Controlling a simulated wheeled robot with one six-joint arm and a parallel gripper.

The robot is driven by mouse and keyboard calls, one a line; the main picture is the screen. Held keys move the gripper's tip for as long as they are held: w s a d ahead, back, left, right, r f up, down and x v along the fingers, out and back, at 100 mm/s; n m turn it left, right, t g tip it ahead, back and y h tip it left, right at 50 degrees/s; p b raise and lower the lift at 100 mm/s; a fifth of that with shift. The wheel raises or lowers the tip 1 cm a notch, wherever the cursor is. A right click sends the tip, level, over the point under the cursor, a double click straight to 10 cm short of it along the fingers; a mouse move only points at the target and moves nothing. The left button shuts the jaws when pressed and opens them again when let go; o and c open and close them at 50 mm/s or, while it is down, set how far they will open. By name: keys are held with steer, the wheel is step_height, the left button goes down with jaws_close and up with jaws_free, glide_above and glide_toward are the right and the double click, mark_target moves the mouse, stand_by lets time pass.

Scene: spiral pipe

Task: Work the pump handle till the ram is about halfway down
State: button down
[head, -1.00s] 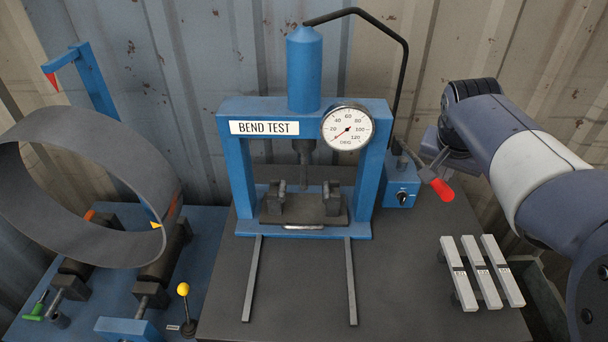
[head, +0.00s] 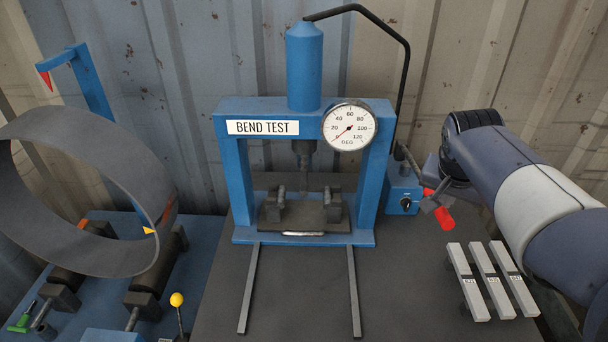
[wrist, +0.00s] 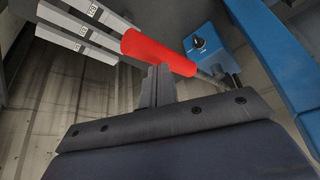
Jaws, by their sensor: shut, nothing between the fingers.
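The blue press (head: 380,170) labelled BEND TEST stands in the middle of the head view. Its dark ram (head: 305,155) points down between two dark supports on the bed (head: 270,222). The gauge (head: 348,127) needle points to its low end. The pump (head: 403,190) is a blue box at the press's right, with a red-gripped handle (head: 441,212) slanting down to the right. The red grip also shows in the wrist view (wrist: 158,52). My gripper (head: 432,198) is shut and empty at the handle, its fingers (wrist: 157,76) beside the red grip; contact cannot be told.
Several pale metal bars (head: 488,280) lie at the bench's right. A black hose (head: 405,90) arches from the cylinder to the pump. A roller machine with a large grey ring (head: 150,200) stands left. The bench front (head: 300,300) is clear apart from two rails.

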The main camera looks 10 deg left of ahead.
steer(key=shift+s+f+b, duration=0.15)
steer(key=shift+f+b, duration=2.4)
steer(key=shift+f, duration=0.8)
step_height(320, 180, up, 17)
steer(key=w+p, duration=0.2)
steer(key=p, duration=1.2)
steer(key=shift+w+a+f, duration=0.2)
steer(key=shift+w+a, duration=0.05)
steer(key=shift+w, duration=0.1)
steer(key=shift+f, duration=0.1)
steer(key=f+b, duration=0.2)
steer(key=f, duration=0.1)
steer(key=s+f+b, duration=0.1)
steer(key=f+b, duration=0.2)
steer(key=s+f+b, duration=0.1)
steer(key=f+b, duration=0.2)
steer(key=shift+s+d+f, duration=0.25)
steer(key=shift+f, duration=0.25)
